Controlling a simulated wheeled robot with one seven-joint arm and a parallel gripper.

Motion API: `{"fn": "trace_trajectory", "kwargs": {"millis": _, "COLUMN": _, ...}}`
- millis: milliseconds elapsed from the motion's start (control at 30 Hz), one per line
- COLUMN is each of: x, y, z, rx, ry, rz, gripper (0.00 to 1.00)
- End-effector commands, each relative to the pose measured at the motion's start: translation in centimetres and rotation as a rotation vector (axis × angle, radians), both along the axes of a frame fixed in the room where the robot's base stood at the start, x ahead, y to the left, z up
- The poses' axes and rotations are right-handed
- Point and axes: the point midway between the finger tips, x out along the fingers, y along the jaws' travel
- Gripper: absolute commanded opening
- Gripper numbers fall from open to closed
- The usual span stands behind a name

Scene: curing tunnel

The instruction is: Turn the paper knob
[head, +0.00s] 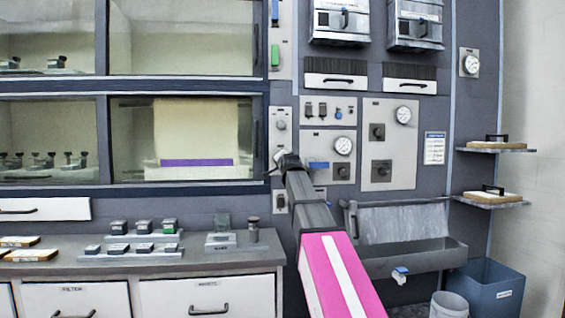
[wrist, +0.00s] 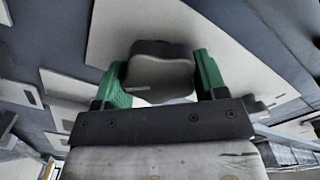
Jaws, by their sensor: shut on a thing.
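In the wrist view a dark grey rounded knob (wrist: 160,72) stands out from a pale panel (wrist: 200,25). My gripper (wrist: 161,80) has its two green fingers shut on the knob, one on each side. In the head view my gripper (head: 277,163) reaches the narrow control strip (head: 281,112) just right of the glass-fronted tunnel. The gripper and wrist hide the held knob there. Other dark knobs show above (head: 280,125) and below (head: 280,201) it on this strip. I cannot read any label on the held knob.
Glass windows (head: 181,38) fill the left. Panels with gauges (head: 403,115) and more knobs stand right of my arm. Below are a counter (head: 190,258) with small blocks, a metal trough (head: 410,255) and a blue bin (head: 490,285). Shelves (head: 490,198) are at far right.

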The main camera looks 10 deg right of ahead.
Motion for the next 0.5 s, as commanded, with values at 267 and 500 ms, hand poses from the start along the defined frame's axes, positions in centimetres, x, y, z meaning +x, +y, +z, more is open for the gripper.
{"fn": "trace_trajectory", "kwargs": {"millis": 267, "x": -0.04, "y": -0.02, "z": -0.07, "rx": 0.011, "ry": 0.001, "rz": 0.000, "gripper": 0.42}}
{"fn": "trace_trajectory", "kwargs": {"millis": 500, "x": -0.05, "y": -0.02, "z": -0.07, "rx": 0.010, "ry": 0.001, "rz": 0.000, "gripper": 0.82}}
